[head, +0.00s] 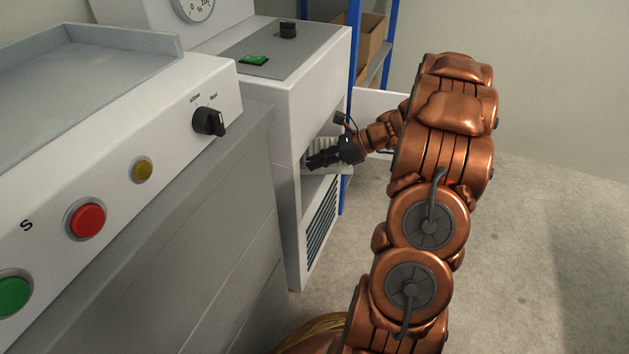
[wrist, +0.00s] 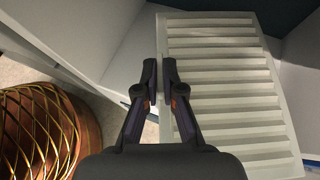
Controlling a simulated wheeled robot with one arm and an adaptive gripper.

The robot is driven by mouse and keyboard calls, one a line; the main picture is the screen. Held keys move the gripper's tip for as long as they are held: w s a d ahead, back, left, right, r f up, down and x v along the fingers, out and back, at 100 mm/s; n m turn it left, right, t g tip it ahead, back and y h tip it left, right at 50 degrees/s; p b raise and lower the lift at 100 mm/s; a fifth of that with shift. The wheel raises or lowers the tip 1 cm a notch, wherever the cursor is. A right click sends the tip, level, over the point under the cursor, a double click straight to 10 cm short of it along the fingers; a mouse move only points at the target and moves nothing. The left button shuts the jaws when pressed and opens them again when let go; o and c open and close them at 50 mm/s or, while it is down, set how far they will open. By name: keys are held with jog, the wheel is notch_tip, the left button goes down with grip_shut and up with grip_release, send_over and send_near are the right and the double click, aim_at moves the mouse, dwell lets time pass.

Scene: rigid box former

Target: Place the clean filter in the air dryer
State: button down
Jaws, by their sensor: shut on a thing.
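The clean filter (wrist: 225,70) is a pale, slatted rectangular panel. In the wrist view it fills the right half, and my gripper (wrist: 159,75) is shut on its left edge. In the head view my gripper (head: 312,162) is at the opening in the air dryer (head: 310,95), a white cabinet with a green switch on top and a vent grille low on its side. Part of the filter (head: 338,165) shows around the fingers there. The filter is at least partly within the opening; the fingers and arm hide how far in it sits.
A grey machine with a red button (head: 85,220), a green button and a black knob (head: 209,121) stands at the left, close to the dryer. A blue-framed shelf (head: 388,50) with a cardboard box (head: 371,38) stands behind. The floor (head: 540,240) at the right is clear.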

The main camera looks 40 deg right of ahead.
notch_tip(320, 180, down, 5)
jog(key=b, duration=0.2)
jog(key=shift+f+b, duration=0.1)
jog(key=shift+b, duration=0.25)
jog(key=shift+w+a, duration=0.1)
jog(key=c, duration=1.3)
grip_release()
